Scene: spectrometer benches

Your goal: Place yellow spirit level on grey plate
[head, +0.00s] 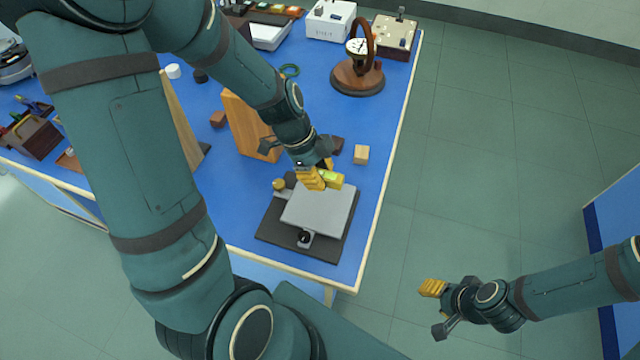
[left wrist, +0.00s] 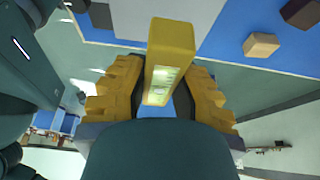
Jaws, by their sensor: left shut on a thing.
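The yellow spirit level (head: 333,180) shows at the far edge of the grey plate (head: 318,210), with its greenish vial visible. My left gripper (head: 312,180) is shut on it. In the left wrist view the level (left wrist: 170,60) sits between the two yellow finger pads (left wrist: 160,95) and juts out beyond them. The grey plate lies on a dark base with knobs on the blue bench. The fingers hide part of the level, and I cannot tell whether it touches the plate. My right gripper (head: 434,308) is off the bench, over the floor; its jaw gap is not clear.
A small wooden cube (head: 361,154) stands behind and right of the plate. A wooden block (head: 245,125) stands behind my left gripper. A round instrument on a wooden base (head: 357,77) and a white box (head: 330,20) stand farther back. The bench edge runs close on the right.

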